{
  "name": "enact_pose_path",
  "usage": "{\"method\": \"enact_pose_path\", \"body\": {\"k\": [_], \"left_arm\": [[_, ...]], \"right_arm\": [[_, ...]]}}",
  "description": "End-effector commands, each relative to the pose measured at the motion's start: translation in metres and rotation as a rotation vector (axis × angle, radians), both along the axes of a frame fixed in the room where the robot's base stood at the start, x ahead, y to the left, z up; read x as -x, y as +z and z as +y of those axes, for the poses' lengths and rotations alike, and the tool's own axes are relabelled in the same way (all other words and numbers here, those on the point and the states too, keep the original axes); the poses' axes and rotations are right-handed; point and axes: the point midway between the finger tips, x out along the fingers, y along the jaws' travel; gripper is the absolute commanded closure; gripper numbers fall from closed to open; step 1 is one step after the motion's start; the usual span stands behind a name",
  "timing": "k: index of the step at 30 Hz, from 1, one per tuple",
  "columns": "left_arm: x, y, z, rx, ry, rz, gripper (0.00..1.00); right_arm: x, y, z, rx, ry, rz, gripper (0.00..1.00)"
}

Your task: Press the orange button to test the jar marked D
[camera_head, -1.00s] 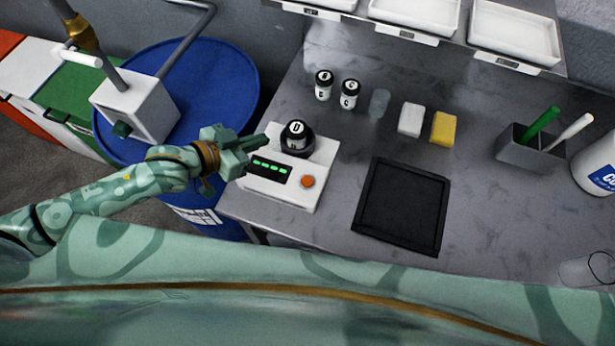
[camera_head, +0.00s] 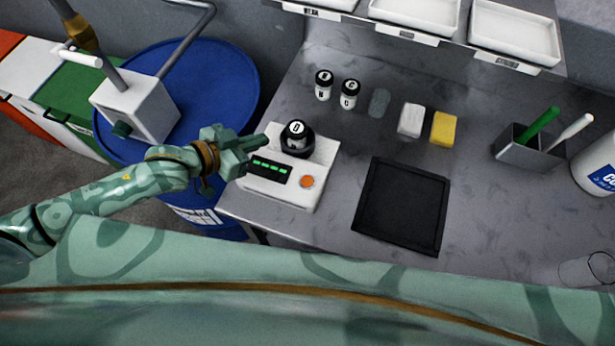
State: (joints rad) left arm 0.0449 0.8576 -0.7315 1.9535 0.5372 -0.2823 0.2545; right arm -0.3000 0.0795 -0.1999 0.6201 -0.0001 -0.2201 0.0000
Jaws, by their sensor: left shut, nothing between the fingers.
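A white tester (camera_head: 282,196) with an orange button (camera_head: 307,181) and a dark display with green marks (camera_head: 268,168) stands at the left edge of the grey bench. The jar marked D (camera_head: 295,131) sits upright in the dark round seat on top of the tester. My left gripper (camera_head: 262,141) is shut and empty, just left of jar D and above the tester's left side. Its fingertips point at the jar; I cannot tell if they touch the tester. The orange button is uncovered, right of and nearer than the gripper. My right gripper is not in view.
Two other black-lidded jars (camera_head: 349,94), a clear glass (camera_head: 379,102), a white block (camera_head: 411,120) and a yellow block (camera_head: 444,128) stand behind. A black tray (camera_head: 402,207) lies right of the tester. A blue drum (camera_head: 215,85) stands left of the bench. A pen holder (camera_head: 527,148) stands right.

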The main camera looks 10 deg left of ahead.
Motion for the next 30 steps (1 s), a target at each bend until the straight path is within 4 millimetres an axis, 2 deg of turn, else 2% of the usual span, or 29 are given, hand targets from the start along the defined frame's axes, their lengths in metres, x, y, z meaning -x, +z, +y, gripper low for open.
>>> {"method": "enact_pose_path", "body": {"k": [6, 8, 11, 14, 15, 17, 18, 20, 22, 24, 26, 30], "left_arm": [[-0.003, 0.006, 0.0, 0.001, 0.0, -0.009, 1.0], [-0.008, 0.015, -0.002, 0.004, -0.001, -0.024, 1.0], [-0.021, 0.044, -0.013, 0.021, -0.015, -0.063, 1.0], [-0.031, 0.08, -0.042, 0.049, -0.056, -0.08, 1.0], [-0.033, 0.094, -0.057, 0.027, -0.091, -0.083, 1.0], [-0.033, 0.107, -0.083, -0.057, -0.177, -0.095, 1.0], [-0.027, 0.111, -0.1, -0.152, -0.265, -0.108, 1.0], [-0.014, 0.103, -0.118, -0.316, -0.42, -0.131, 1.0], [0.005, 0.08, -0.123, -0.474, -0.581, -0.148, 1.0], [0.021, 0.059, -0.12, -0.573, -0.692, -0.156, 1.0], [0.029, 0.048, -0.115, -0.642, -0.77, -0.172, 1.0], [0.033, 0.04, -0.108, -0.733, -0.867, -0.218, 1.0]], "right_arm": [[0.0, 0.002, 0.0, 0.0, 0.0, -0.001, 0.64], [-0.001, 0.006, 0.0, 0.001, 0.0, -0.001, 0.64], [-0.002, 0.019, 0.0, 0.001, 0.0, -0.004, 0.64], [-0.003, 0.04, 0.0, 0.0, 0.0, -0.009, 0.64], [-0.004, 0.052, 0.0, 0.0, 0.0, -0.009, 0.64], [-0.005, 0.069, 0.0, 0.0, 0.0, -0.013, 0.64], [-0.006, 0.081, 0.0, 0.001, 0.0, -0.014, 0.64], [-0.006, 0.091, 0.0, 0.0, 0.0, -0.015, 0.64], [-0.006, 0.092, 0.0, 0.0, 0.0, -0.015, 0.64], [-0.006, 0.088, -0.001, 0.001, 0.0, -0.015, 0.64], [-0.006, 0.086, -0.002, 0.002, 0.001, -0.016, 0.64], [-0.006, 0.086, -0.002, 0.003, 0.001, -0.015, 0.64]]}}
